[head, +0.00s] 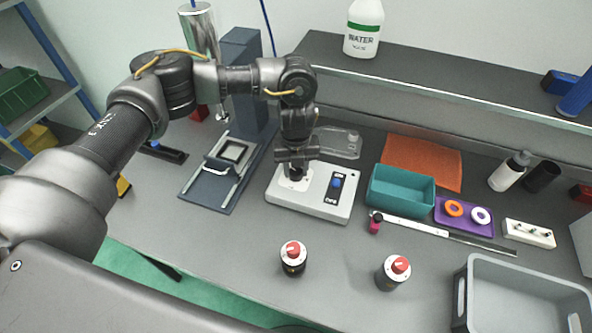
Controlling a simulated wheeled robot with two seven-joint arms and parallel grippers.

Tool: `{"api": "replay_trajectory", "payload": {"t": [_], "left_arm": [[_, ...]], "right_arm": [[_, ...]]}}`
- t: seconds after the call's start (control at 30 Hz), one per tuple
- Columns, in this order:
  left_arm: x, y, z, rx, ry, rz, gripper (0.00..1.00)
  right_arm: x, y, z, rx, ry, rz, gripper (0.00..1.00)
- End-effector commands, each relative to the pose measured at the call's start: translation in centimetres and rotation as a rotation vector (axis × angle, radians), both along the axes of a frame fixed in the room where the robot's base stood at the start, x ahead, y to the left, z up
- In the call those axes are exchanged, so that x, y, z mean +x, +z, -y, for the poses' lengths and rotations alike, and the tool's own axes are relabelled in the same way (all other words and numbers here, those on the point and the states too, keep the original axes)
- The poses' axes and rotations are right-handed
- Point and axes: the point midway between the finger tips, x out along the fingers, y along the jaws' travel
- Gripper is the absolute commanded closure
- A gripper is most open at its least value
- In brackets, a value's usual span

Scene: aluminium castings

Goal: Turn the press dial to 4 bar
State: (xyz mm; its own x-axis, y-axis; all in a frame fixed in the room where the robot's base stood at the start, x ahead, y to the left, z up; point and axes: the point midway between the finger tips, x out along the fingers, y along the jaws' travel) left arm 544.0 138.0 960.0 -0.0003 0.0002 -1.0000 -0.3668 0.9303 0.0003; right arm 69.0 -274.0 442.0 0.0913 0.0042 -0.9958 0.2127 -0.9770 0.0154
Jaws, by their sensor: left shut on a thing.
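A white control box (330,212) with a black panel and a blue patch stands on the bench in the middle of the head view. My left gripper (295,175) points down onto the left part of this box. It is shut on the dial there. The fingers hide most of the dial, so its pointer and any scale marks cannot be read. The blue-grey press (244,75) stands behind and to the left, with its base plate (208,196) in front of it. My right gripper is not in view.
Two black cylinders with red tops (292,262) (391,274) stand in front. A teal bin (400,198), an orange cloth (428,157), a purple tray (448,222) and a grey crate (520,274) are to the right. A raised shelf (440,95) runs behind.

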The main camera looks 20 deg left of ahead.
Motion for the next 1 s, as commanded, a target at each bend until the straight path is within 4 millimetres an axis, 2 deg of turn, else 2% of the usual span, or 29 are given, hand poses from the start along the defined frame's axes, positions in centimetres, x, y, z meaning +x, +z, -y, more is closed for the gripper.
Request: {"api": "replay_trajectory", "payload": {"t": [1.0], "left_arm": [[0.1,-0.3,0.0,0.001,-0.964,0.001,0.89]], "right_arm": [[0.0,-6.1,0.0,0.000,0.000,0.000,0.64]]}}
